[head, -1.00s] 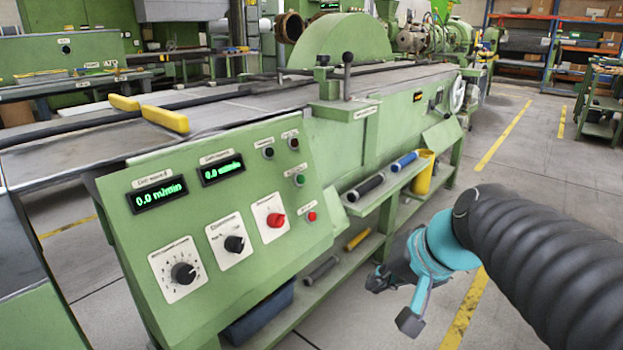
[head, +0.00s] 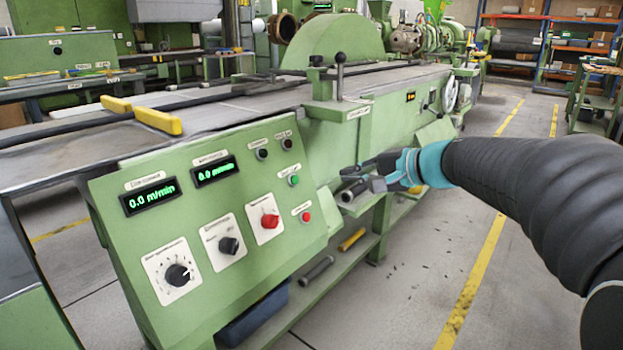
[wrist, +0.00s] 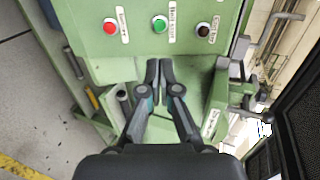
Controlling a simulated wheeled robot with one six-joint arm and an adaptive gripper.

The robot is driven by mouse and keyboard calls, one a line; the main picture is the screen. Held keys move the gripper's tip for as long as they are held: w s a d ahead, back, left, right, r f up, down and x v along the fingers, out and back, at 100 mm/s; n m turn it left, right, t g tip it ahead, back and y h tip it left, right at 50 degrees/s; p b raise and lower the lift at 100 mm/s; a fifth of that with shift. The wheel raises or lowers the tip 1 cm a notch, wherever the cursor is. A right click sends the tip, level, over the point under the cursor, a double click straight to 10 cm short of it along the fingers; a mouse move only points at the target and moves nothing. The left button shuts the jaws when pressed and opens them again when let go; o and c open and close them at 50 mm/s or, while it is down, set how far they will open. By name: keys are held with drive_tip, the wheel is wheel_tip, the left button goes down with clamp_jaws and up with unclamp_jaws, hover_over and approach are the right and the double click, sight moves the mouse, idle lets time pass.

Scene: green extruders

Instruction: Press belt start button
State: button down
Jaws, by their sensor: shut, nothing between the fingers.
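The green button (head: 293,180) sits at the right edge of the sloped green control panel (head: 170,225). In the wrist view the green button (wrist: 160,23) shows unobstructed, with a label beside it that seems to read "Belt start". My gripper (head: 350,184) is just right of the panel, apart from the green button. In the wrist view my gripper (wrist: 159,63) is shut and empty, its fingertips together and pointing towards the green button. Whether the tips are level with the panel face is hard to tell.
A red button (wrist: 109,25) and a dark button (wrist: 203,28) flank the green one. A red knob (head: 269,220) and black knobs lie further left on the panel. A shelf with rollers is below my gripper. Both panel displays read 0.0.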

sight(296, 180)
drive_tip(key=p+x, duration=0.1)
drive_tip(key=x, duration=1.3)
